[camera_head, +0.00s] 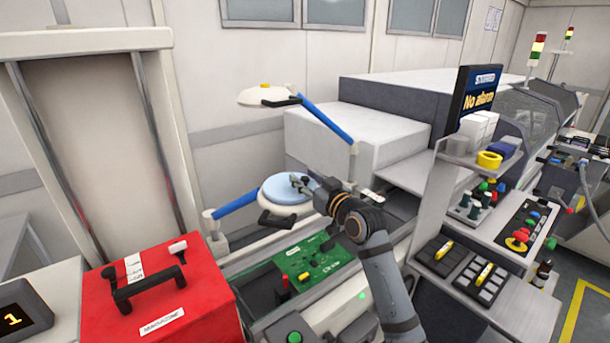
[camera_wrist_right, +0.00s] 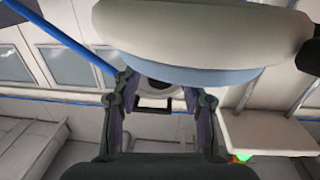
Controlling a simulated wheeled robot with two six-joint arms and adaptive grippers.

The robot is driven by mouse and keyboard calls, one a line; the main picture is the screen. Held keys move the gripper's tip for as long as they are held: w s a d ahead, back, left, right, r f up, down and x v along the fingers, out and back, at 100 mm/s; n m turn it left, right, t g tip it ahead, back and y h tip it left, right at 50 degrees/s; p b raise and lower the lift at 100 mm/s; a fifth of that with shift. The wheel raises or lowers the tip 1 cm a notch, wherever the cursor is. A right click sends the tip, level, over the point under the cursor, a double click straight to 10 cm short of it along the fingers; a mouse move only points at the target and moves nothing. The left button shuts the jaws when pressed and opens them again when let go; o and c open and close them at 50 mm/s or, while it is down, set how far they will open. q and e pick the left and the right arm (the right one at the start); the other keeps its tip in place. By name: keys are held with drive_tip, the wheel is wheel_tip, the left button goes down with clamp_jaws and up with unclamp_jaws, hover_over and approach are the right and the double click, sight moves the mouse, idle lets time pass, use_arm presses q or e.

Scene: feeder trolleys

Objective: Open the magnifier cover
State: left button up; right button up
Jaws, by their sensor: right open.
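A magnifier head (camera_head: 287,205) with a white rim, a light blue round top and a dark handle sits on a blue arm above the green circuit board. I cannot tell whether the blue disc (camera_head: 280,188) is its lid or lens. My right gripper (camera_head: 300,182) is open and empty at the disc's right edge; contact is unclear. In the wrist view, a large white and light blue round body (camera_wrist_right: 190,45) fills the top, close beyond the open fingers (camera_wrist_right: 162,92). A second white round head (camera_head: 262,96) hangs higher on another blue arm. My left gripper is not in view.
The green circuit board (camera_head: 312,262) lies on the conveyor below. A red magazine box (camera_head: 160,300) stands at the front left. A grey-white machine (camera_head: 350,130) stands behind. A shelf with parts and a button panel (camera_head: 520,240) is at the right.

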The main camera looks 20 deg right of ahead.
drive_tip(key=shift+w+a, duration=0.1)
drive_tip(key=shift+w, duration=0.1)
drive_tip(key=shift+c, duration=0.5)
clamp_jaws()
